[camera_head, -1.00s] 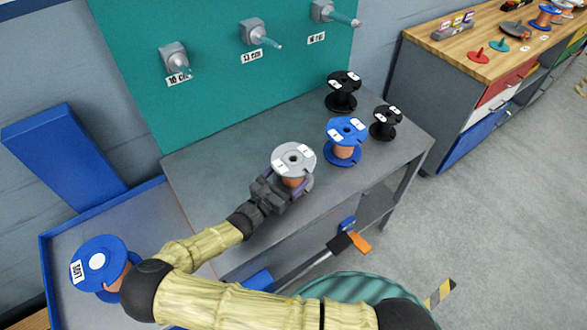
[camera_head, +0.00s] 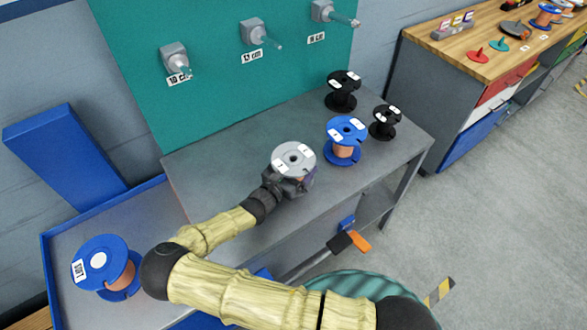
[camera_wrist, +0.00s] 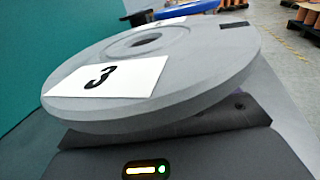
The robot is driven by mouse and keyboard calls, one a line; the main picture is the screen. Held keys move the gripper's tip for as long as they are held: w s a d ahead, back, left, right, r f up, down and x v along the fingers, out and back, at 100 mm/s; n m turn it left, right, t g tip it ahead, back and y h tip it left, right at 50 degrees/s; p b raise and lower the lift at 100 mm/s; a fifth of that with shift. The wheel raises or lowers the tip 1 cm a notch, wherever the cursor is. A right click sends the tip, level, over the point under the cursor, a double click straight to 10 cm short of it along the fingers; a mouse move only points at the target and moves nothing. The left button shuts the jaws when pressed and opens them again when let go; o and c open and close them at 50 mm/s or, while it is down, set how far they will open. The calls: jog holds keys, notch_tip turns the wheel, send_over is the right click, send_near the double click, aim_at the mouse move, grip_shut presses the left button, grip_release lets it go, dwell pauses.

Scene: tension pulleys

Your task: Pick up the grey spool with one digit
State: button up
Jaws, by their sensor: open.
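The grey spool (camera_head: 294,157) stands upright on the grey bench, with white labels on its top flange. In the wrist view its flange (camera_wrist: 150,60) fills much of the picture, and the near label reads 3. My gripper (camera_head: 290,182) is open, low at the spool's near side, just under the top flange. In the wrist view the gripper's body (camera_wrist: 170,150) lies below the flange. The flange hides the fingertips, so I cannot tell whether they touch the spool's core.
A blue spool (camera_head: 345,138) stands just right of the grey one. Pegs (camera_head: 176,60) stick out of the teal board.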

aim_at(297, 154)
jog(key=c, duration=1.5)
jog(key=shift+o, duration=0.2)
jog(key=shift+r, duration=0.15)
notch_tip(297, 154, up, 10)
jog(key=shift+f+p, duration=0.1)
jog(key=shift+p, duration=0.2)
